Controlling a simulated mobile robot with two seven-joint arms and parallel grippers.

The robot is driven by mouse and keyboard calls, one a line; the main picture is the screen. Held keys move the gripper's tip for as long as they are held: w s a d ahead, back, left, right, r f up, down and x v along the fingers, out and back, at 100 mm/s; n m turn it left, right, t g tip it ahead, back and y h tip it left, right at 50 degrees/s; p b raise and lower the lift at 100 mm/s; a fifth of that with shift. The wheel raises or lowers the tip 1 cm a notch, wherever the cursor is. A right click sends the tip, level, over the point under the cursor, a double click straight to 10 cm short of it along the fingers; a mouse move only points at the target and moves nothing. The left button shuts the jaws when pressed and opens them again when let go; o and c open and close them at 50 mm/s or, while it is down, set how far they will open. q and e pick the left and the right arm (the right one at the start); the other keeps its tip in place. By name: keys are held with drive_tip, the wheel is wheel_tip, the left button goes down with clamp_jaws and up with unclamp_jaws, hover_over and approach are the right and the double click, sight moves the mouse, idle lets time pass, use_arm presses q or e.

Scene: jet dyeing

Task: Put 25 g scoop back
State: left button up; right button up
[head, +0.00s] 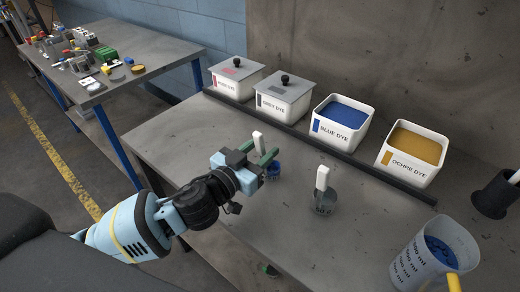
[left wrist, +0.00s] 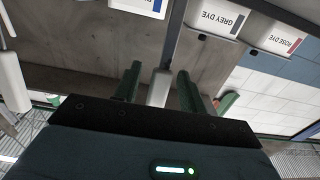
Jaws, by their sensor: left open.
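Two scoops with white upright handles are on the grey table; I cannot read which is the 25 g one. The other has a grey cup (head: 325,203) and a white handle (head: 322,178), farther right. My left gripper (head: 265,158) is open, its green fingers around or very near the first scoop's handle. In the left wrist view a white handle (left wrist: 160,88) shows between the open fingers (left wrist: 158,85). Whether the fingers touch it cannot be told.
Rose (head: 235,80), grey (head: 284,98), blue (head: 340,125) and ochre (head: 412,155) dye bins stand behind a dark rail (head: 310,142). A measuring jug (head: 432,255) with blue contents and a dark pot (head: 494,194) are at right. A cluttered side table (head: 145,45) is at left.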

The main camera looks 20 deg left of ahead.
use_arm(q)
drive_tip(key=shift+r, duration=0.35)
drive_tip(key=b+v, duration=0.2)
drive_tip(key=v, duration=1)
drive_tip(key=shift+f, duration=0.15)
use_arm(e)
drive_tip(key=shift+s+a+f, duration=0.1)
drive_tip(key=shift+s+f, duration=0.25)
drive_tip(key=shift+f, duration=0.25)
drive_tip(key=shift+s+a+f, duration=0.1)
drive_tip(key=shift+s+f, duration=0.2)
drive_tip(key=shift+f, duration=0.25)
drive_tip(key=shift+s+d+f, duration=0.15)
drive_tip(key=shift+s+f, duration=0.05)
drive_tip(key=shift+s, duration=0.05)
drive_tip(key=shift+w+r, duration=0.1)
drive_tip(key=shift+r, duration=0.05)
